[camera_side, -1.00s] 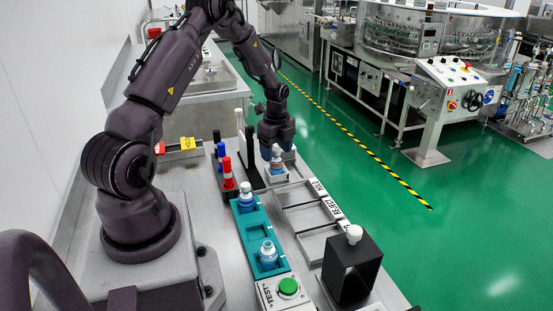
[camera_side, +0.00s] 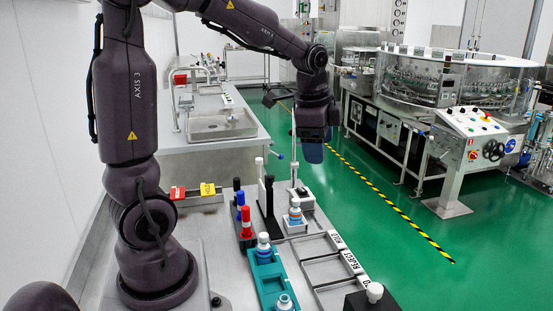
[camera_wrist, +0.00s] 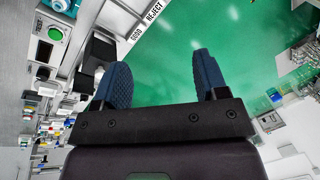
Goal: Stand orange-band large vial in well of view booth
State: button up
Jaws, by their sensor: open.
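A vial with a white cap and what looks like an orange band (camera_side: 295,212) stands upright in a white block (camera_side: 296,228) in the side view. A black upright (camera_side: 266,203) and a paler one rise just left of it; I cannot tell whether this is the view booth, and the well is hidden. My gripper (camera_side: 312,153) is high above and beyond the vial, apart from it. In the wrist view my gripper (camera_wrist: 162,66) has its two blue fingers spread with nothing between them.
A teal rack (camera_side: 267,274) holds vials nearer the camera. Labelled trays (camera_side: 327,258) lie to its right. A black box (camera_side: 372,302) with a white knob is cut off at the bottom. Red and blue capped items (camera_side: 246,222) stand left of the black upright.

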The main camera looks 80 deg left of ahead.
jog(key=s+d+r+n+t+h, duration=0.1)
jog(key=s+d+r+n+t, duration=0.2)
jog(key=s+d+n, duration=0.4)
jog(key=s+d, duration=0.5)
jog(key=d, duration=0.1)
jog(key=shift+s+r, duration=0.15)
jog(key=shift+r, duration=0.15)
